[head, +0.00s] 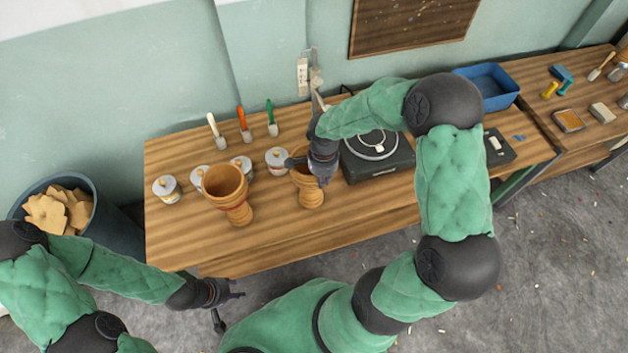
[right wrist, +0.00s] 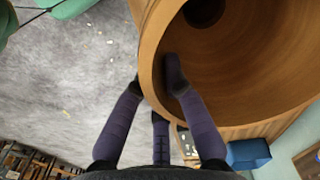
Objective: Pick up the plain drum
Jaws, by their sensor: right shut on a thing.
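The plain drum (head: 312,198) is a brown wooden goblet drum with no coloured band that I can see. My right gripper (head: 306,166) is at its top and shut on its rim. In the right wrist view, one finger of the gripper (right wrist: 158,85) is inside the mouth of the drum (right wrist: 225,60) and another is outside the wall. My arm hides part of the drum's top, and I cannot tell whether its base touches the table. A second goblet drum (head: 226,184) with a red band stands to its left. My left gripper (head: 230,305) is open and empty, in front of the table.
Several paint cans (head: 167,190) stand on the wooden table (head: 180,235), with brushes (head: 244,124) behind them. A dark turntable-like device (head: 375,160) is right of the plain drum. A blue tray (head: 488,86) lies further right. A bin of wood pieces (head: 60,208) stands left.

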